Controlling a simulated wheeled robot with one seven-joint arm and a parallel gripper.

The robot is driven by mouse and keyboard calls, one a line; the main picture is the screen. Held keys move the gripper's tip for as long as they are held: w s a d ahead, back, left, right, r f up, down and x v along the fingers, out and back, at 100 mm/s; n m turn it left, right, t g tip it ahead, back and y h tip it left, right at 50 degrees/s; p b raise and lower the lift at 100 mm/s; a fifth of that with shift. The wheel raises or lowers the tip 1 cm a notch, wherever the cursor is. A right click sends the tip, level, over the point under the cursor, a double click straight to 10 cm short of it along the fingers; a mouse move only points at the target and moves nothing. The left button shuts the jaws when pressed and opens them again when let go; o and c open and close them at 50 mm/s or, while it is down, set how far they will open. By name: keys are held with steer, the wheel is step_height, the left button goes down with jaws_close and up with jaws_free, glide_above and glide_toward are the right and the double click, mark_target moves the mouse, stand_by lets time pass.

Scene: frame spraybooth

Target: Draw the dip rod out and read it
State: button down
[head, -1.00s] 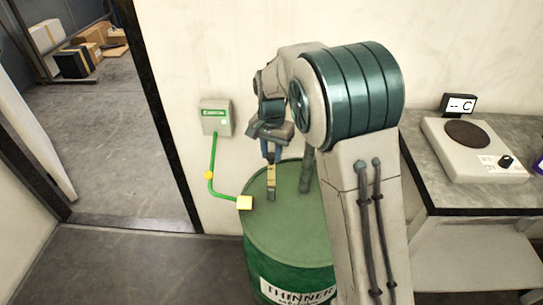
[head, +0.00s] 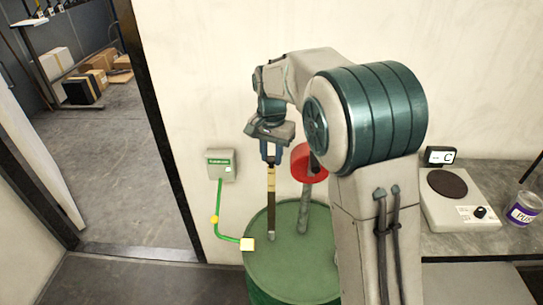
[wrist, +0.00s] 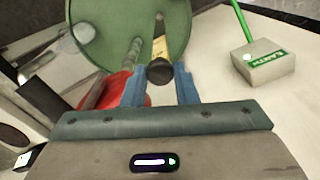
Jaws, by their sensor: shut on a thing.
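The dip rod (head: 271,195) stands upright over the green drum (head: 292,262), with a yellow upper part and a long dark length below it. Its lower end meets a small grey fitting on the drum lid; whether the tip is inside is hidden. My gripper (head: 271,160) is shut on the rod's top, above the drum. In the wrist view, the rod's dark round knob (wrist: 159,72) sits between my blue fingers (wrist: 160,90), with the yellow part behind it. I cannot read any marks on the rod.
A grey pipe (head: 304,205) with a red part (head: 308,165) rises from the drum just right of the rod.

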mark_target(273, 159)
stand_by(0.3)
steer(key=c, duration=1.1)
jaws_free()
steer(key=shift+r, duration=0.1)
step_height(273, 159, up, 14)
steer(key=shift+f, duration=0.15)
steer(key=shift+s+d, duration=0.1)
steer(key=shift+d, duration=0.05)
steer(key=s+d+f+n+t, duration=0.1)
steer(key=s+d+f, duration=0.2)
steer(key=s+d, duration=0.2)
steer(key=s+d+f+n+t, duration=0.1)
steer(key=s+d+f, duration=0.3)
steer(key=s, duration=0.8)
steer(key=s+d+f+n+t, duration=0.1)
steer(key=s+d+f+n, duration=0.1)
steer(key=s+d+f, duration=0.2)
steer(key=shift+s+d+f+n, duration=0.15)
steer(key=shift+s+d, duration=0.25)
steer(key=shift+s, duration=0.35)
steer(key=shift+s+d+r+n, duration=0.1)
steer(key=shift+s+d, duration=0.35)
steer(key=shift+s, duration=0.35)
steer(key=shift+s+d+f+n, duration=0.15)
steer(key=shift+s+d, duration=0.25)
steer(key=shift+s, duration=0.35)
